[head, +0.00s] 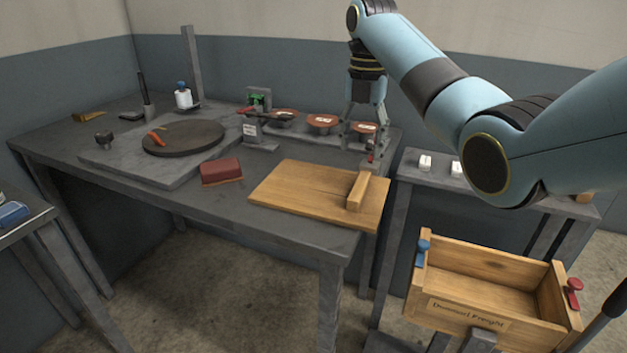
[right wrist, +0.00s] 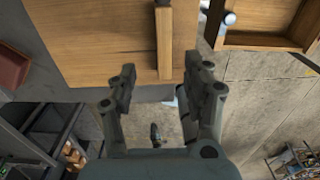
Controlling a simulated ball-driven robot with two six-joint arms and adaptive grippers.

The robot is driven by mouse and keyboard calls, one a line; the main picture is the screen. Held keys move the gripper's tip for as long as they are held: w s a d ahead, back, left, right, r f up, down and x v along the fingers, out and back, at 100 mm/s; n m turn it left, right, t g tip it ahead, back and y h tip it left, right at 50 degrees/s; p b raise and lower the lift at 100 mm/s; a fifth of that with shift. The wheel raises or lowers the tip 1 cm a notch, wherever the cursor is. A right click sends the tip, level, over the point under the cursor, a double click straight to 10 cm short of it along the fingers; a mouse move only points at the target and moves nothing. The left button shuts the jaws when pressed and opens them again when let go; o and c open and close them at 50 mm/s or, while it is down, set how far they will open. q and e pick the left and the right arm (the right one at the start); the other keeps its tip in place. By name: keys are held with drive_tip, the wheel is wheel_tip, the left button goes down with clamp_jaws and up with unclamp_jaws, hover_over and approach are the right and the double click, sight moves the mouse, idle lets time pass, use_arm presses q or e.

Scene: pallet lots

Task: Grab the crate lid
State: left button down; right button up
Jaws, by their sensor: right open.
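The crate lid (head: 290,188) is a flat wooden board lying on the grey table's front right corner, with a raised wooden bar (head: 357,191) as its handle. In the right wrist view the lid (right wrist: 95,40) fills the upper left, and its bar (right wrist: 164,45) runs toward the gap between my fingers. My right gripper (head: 360,142) is open and empty, above the table behind the bar in the head view. The right wrist view shows its fingertips (right wrist: 166,72) apart on either side of the bar's end; I see no contact. My left gripper is not in view.
An open wooden crate (head: 487,262) with blue and red latches stands lower right. A dark red block (head: 221,171) lies left of the lid. Several reddish-brown discs (head: 322,121) and a round dark plate (head: 183,138) are further back. A side table (head: 420,179) holds small white items.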

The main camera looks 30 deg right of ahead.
sight(360, 184)
drive_tip(key=s+f, duration=0.2)
drive_tip(key=f, duration=0.1)
drive_tip(key=shift+s, duration=0.3)
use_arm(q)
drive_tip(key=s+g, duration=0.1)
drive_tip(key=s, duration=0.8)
use_arm(e)
drive_tip(key=shift+w+a+f, duration=0.1)
drive_tip(key=shift+w+f, duration=0.2)
drive_tip(key=shift+f, duration=0.2)
drive_tip(key=shift+w+f, duration=0.3)
drive_tip(key=shift+f, duration=0.2)
wheel_tip(360, 184, down, 5)
drive_tip(key=shift+r+b, duration=0.2)
drive_tip(key=shift+b, duration=0.15)
drive_tip(key=shift+w+f, duration=0.15)
drive_tip(key=shift+c, duration=3.2)
clamp_jaws()
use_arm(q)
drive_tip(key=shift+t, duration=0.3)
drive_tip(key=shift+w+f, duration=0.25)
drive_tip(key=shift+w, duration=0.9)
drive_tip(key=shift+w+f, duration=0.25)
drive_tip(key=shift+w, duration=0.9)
